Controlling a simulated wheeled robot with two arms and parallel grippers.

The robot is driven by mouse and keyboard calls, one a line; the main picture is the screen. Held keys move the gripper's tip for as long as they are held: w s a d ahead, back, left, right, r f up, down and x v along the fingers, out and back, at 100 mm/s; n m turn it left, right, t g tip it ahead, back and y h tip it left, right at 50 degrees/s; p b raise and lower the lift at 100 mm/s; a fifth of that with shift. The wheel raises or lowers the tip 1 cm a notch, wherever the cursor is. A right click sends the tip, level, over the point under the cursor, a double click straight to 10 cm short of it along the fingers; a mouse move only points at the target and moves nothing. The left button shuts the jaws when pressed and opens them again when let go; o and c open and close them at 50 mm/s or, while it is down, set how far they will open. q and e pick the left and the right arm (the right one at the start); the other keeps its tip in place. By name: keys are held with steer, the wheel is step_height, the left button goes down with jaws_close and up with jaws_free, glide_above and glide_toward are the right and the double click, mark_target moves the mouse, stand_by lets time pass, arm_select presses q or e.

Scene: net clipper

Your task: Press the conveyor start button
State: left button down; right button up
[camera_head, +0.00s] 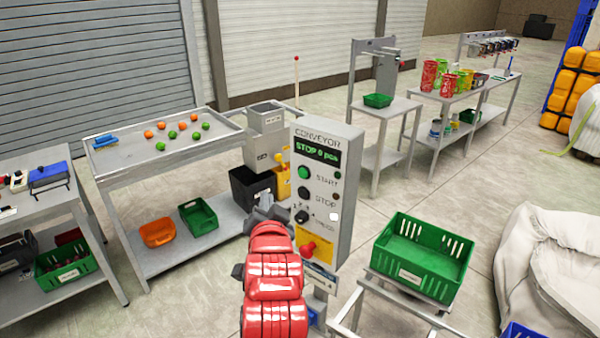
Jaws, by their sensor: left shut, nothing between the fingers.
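A grey conveyor control box (345,200) stands upright in the middle of the view, its display (316,150) reading "STOP 0 pcs". The green start button (305,172) is on its upper front, labelled START. Below it are a dark stop button (304,192), a black speed knob (302,216) and a red mushroom button (308,248) on a yellow plate. My left gripper (268,212), on a red arm, is shut and empty. In the picture it is left of and below the start button, by the box's left edge; its depth from the panel is hard to tell. My right gripper is out of view.
A green crate (425,257) stands on a metal frame right of the box. A black bin (250,187) and a yellow thing (281,182) are behind my gripper. A white sack (550,260) lies at right.

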mark_target(303, 173)
arm_select(q)
steer(key=w+d+b, duration=0.2)
steer(key=w+d, duration=0.3)
steer(key=w, duration=0.1)
steer(key=shift+w+d+b, duration=0.3)
steer(key=shift+w+d, duration=0.05)
steer(key=shift+d, duration=0.05)
stand_by(0.4)
steer(key=shift+d, duration=0.1)
stand_by(1.7)
steer(key=shift+w+d+b, duration=0.15)
steer(key=shift+w+b, duration=0.15)
steer(key=shift+b, duration=0.05)
